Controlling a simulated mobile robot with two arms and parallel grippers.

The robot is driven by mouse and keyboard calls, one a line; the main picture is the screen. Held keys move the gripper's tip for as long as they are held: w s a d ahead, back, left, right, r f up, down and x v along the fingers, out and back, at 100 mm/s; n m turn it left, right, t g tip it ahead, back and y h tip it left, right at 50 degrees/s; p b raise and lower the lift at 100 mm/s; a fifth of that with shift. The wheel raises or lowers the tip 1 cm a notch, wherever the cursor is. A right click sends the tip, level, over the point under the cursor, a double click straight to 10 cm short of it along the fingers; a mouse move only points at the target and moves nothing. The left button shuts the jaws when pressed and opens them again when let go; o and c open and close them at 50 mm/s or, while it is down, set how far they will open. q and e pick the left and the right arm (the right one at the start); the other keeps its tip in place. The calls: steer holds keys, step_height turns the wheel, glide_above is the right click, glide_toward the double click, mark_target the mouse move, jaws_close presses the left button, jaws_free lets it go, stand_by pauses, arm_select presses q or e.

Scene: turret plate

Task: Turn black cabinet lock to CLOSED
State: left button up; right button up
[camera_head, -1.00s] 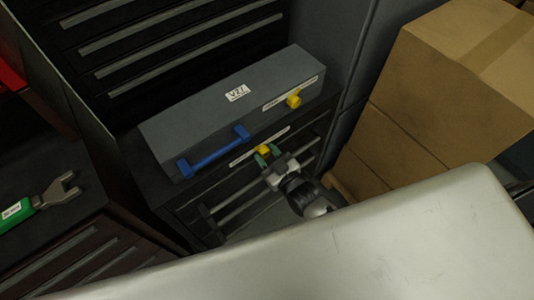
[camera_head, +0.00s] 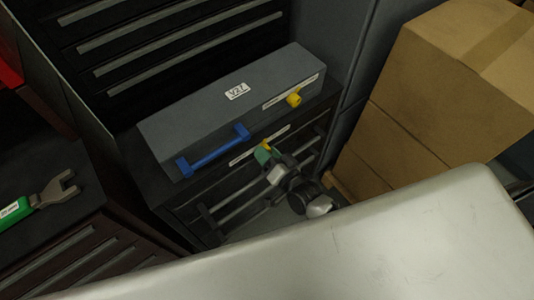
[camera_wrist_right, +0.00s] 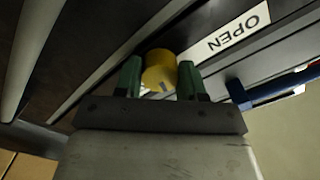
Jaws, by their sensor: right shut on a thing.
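The black cabinet (camera_head: 190,212) stands under a grey case. Its lock is a yellow round knob (camera_wrist_right: 159,68) near the top of the drawer front, mostly hidden by my fingers in the head view. A white label (camera_wrist_right: 232,36) beside it reads OPEN in the right wrist view; the label also shows in the head view (camera_head: 250,150). My right gripper (camera_head: 264,153) is shut on the knob, with one green finger on each side in the right wrist view (camera_wrist_right: 158,80). My left gripper is not in view.
The grey case (camera_head: 205,113) on top has a blue handle (camera_head: 213,153) and another yellow knob (camera_head: 294,99). Cardboard boxes (camera_head: 420,110) stand at the right. A green-handled wrench (camera_head: 38,204) lies on a dark cabinet at the left. A pale surface (camera_head: 350,255) fills the front.

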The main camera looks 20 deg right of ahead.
steer(key=m+b, duration=0.1)
steer(key=m, duration=0.4)
stand_by(0.8)
steer(key=o, duration=0.9)
steer(key=shift+s, duration=0.1)
steer(key=b+v, duration=0.1)
steer(key=v, duration=0.9)
steer(key=shift+s+d, duration=0.15)
steer(key=shift+s, duration=0.2)
steer(key=shift+f, duration=0.1)
